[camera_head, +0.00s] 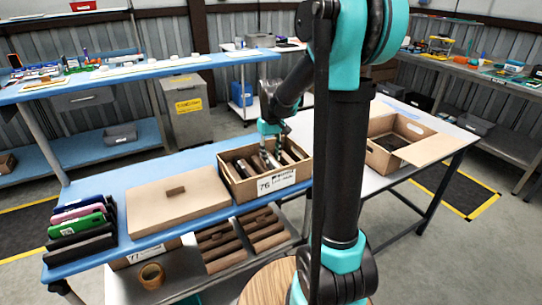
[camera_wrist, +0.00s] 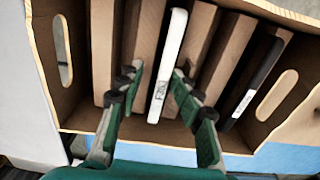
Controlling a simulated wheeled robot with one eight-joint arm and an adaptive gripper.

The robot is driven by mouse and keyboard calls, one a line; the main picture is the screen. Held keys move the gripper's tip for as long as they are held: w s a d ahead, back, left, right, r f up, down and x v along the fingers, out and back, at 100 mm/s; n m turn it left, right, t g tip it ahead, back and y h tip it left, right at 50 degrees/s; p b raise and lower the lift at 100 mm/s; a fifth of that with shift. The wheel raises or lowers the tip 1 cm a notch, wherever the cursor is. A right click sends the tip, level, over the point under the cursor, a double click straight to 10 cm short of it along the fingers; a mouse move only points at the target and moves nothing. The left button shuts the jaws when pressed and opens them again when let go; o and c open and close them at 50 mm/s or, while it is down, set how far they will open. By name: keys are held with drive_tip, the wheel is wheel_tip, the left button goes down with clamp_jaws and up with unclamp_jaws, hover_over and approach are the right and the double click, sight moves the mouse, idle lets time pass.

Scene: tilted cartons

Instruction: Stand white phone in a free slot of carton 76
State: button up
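Carton 76 (camera_head: 233,188) stands tilted on the blue table, its numbered label facing front. In the wrist view its cardboard wall (camera_wrist: 43,92) surrounds several upright brown dividers (camera_wrist: 204,38). The white phone (camera_wrist: 168,62) stands on edge in a slot between two dividers, leaning slightly. My gripper (camera_wrist: 159,72) is over the carton with its green fingers on either side of the phone. A gap shows between the left finger and the phone; the right finger is close to it, and contact is unclear. A dark phone with a pale edge (camera_wrist: 260,78) stands in a slot further right.
A flat brown carton lid or box (camera_head: 165,208) lies left of carton 76. Several coloured cases (camera_head: 82,222) are stacked at the table's left end. An open carton (camera_head: 393,122) stands on the grey table at right. A tape roll (camera_head: 151,275) lies on the lower shelf.

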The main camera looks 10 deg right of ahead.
drive_tip(key=shift+r, duration=0.1)
wheel_tip(320, 180, up, 12)
idle(0.5)
wheel_tip(320, 180, up, 7)
idle(0.9)
